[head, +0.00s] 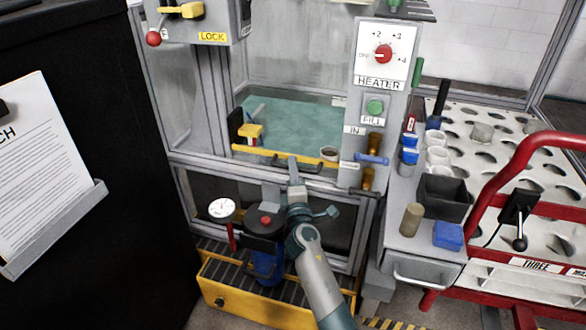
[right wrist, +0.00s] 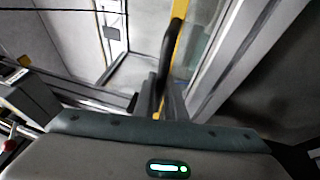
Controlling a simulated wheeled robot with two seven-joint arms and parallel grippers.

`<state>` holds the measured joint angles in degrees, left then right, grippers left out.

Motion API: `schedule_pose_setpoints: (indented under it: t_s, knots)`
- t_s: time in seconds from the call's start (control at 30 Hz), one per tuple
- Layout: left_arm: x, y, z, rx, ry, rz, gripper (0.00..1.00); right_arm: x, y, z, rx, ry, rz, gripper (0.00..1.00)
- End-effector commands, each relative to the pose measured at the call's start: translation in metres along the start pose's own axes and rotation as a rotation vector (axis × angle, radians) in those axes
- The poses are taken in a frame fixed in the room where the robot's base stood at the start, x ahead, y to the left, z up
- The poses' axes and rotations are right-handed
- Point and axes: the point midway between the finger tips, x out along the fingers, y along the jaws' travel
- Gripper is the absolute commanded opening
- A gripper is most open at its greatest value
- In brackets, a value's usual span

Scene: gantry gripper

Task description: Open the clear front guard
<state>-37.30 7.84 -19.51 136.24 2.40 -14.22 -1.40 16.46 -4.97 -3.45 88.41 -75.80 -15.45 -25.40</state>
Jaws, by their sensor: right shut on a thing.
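The clear front guard (head: 290,90) is a see-through panel in a grey frame, with a yellow bar (head: 255,151) along its bottom edge. It appears to be down, with the bar just above the frame's front rail. A dark handle (right wrist: 167,55) stands out from the yellow bar (right wrist: 180,25) in the right wrist view. My right gripper (head: 293,172) is at the middle of the bar, shut on the handle; the fingers (right wrist: 158,105) partly hide the grip. My left gripper is not in view.
A yellow latch labelled LOCK (head: 183,11) with a red knob is at upper left. The heater panel (head: 378,70) stands right of the guard. A gauge (head: 222,209) and yellow-edged platform (head: 260,303) lie below. A red-railed cart (head: 500,175) is at right.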

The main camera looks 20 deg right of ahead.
Motion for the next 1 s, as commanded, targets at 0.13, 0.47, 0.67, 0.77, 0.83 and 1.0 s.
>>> schedule_pose_setpoints:
  t_s: [0.13, 0.47, 0.67, 0.77, 0.83, 1.0]
  knots:
    - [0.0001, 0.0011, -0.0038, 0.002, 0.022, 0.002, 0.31, -0.0007, -0.0020, -0.0006, 0.000, 0.001, -0.001, 0.00]
    - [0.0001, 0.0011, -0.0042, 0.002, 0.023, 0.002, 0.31, -0.0007, -0.0018, -0.0005, 0.000, 0.001, -0.001, 0.20]
    - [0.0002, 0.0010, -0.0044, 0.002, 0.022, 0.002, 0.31, -0.0004, -0.0013, -0.0003, 0.000, 0.000, -0.001, 0.29]
    - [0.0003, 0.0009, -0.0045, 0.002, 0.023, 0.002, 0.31, -0.0004, -0.0012, -0.0002, 0.000, 0.000, 0.000, 0.29]
    - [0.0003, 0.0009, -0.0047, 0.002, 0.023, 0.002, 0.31, -0.0008, -0.0011, -0.0002, 0.000, 0.000, 0.000, 0.29]
    - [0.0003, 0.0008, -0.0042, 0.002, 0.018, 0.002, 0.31, -0.0075, -0.0015, -0.0002, 0.000, 0.000, -0.001, 0.29]
